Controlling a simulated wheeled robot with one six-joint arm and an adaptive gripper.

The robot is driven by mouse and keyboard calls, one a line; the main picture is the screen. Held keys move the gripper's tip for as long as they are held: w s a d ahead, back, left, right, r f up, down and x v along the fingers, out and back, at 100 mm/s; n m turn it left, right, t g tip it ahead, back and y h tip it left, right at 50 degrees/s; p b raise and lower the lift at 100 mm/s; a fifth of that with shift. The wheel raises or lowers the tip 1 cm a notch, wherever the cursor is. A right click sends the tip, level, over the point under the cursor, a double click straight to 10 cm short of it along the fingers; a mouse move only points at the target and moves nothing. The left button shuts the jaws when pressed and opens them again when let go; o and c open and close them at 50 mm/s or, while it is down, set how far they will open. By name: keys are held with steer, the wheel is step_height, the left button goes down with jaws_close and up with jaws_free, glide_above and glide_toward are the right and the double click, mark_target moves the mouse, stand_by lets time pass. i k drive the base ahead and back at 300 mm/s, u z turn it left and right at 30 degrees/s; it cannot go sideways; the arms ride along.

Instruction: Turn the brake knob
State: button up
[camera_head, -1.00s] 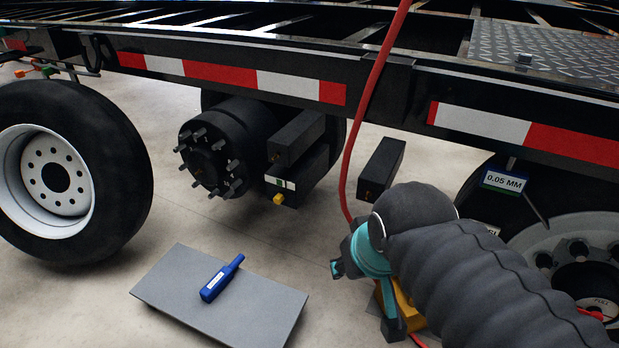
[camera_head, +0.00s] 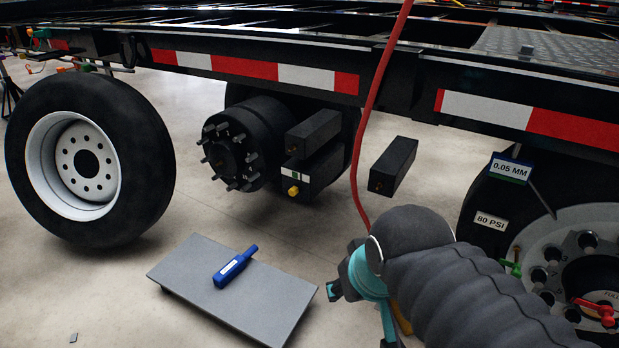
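A small yellow knob (camera_head: 293,191) sticks out low on the front face of a black box (camera_head: 318,180) under the trailer, below a white and green label. I take it for the brake knob. My gripper (camera_head: 358,312) is at the lower middle, at the end of my arm. Its two teal and dark fingers are spread, with nothing seen between them. In the picture it is below and right of the knob, clearly apart from it. My arm hides part of the gripper.
A blue tool (camera_head: 236,267) lies on a low grey platform (camera_head: 195,275). A red hose (camera_head: 365,130) hangs from above, close to my gripper. A wheel (camera_head: 90,160) stands at left, a wheel with a red handle (camera_head: 598,311) at right. Another black box (camera_head: 394,166) is near the hose.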

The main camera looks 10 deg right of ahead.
mark_target(293, 191)
steer(key=k, duration=1.25)
steer(key=u, duration=0.85)
steer(key=i, duration=1.15)
steer(key=z, duration=0.6)
